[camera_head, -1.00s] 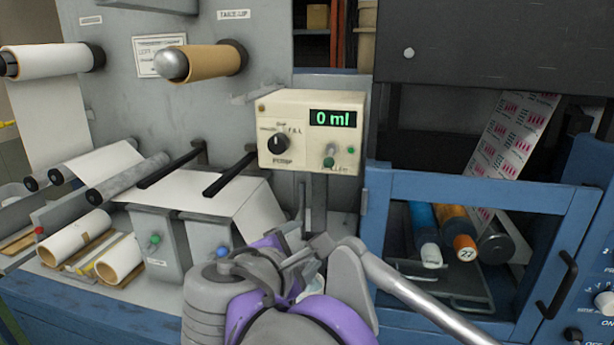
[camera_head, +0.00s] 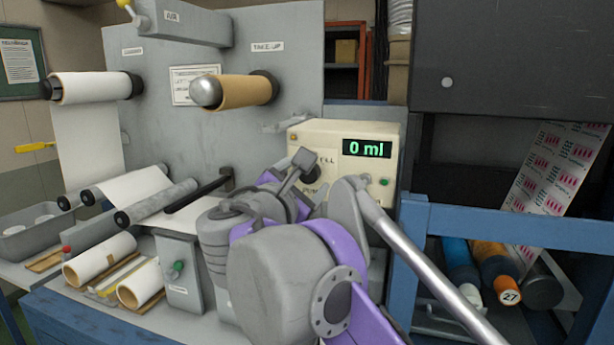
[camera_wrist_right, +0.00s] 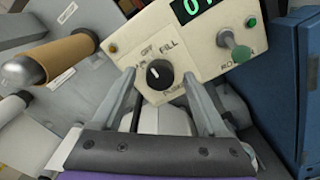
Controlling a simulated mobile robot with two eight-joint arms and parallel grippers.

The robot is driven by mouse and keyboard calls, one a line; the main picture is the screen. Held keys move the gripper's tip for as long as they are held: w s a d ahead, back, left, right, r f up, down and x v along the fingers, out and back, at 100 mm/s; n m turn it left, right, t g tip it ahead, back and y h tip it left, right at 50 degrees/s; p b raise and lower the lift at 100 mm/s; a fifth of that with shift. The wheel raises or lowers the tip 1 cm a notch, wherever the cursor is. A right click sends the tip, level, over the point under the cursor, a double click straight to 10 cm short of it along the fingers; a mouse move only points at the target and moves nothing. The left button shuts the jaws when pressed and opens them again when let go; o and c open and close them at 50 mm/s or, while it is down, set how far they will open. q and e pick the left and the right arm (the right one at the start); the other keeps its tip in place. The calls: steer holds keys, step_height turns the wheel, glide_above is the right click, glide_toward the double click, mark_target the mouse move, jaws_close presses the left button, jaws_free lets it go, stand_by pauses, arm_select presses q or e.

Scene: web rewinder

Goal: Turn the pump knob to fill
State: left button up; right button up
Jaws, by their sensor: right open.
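The pump box (camera_head: 335,135) is cream-coloured with a green display reading 0 ml. Its black round pump knob (camera_head: 311,175) is partly hidden by my right gripper in the head view. In the right wrist view the knob (camera_wrist_right: 158,74) shows whole, with OFF and FILL printed above it. Its small white mark seems to point up and left, towards OFF rather than FILL. My right gripper (camera_head: 296,172) is open in front of the box. In the wrist view its fingers (camera_wrist_right: 158,82) stand on either side of the knob, apart from it. My left gripper is out of view.
A green-capped toggle (camera_wrist_right: 240,52) sits right of the knob. A brown core roll (camera_head: 245,91) sticks out at upper left. A blue frame (camera_head: 510,228) stands at right. White rolls (camera_head: 100,258) lie at lower left.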

steer(key=shift+w+d, duration=0.2)
steer(key=shift+w, duration=0.25)
steer(key=shift+c, duration=0.2)
jaws_close()
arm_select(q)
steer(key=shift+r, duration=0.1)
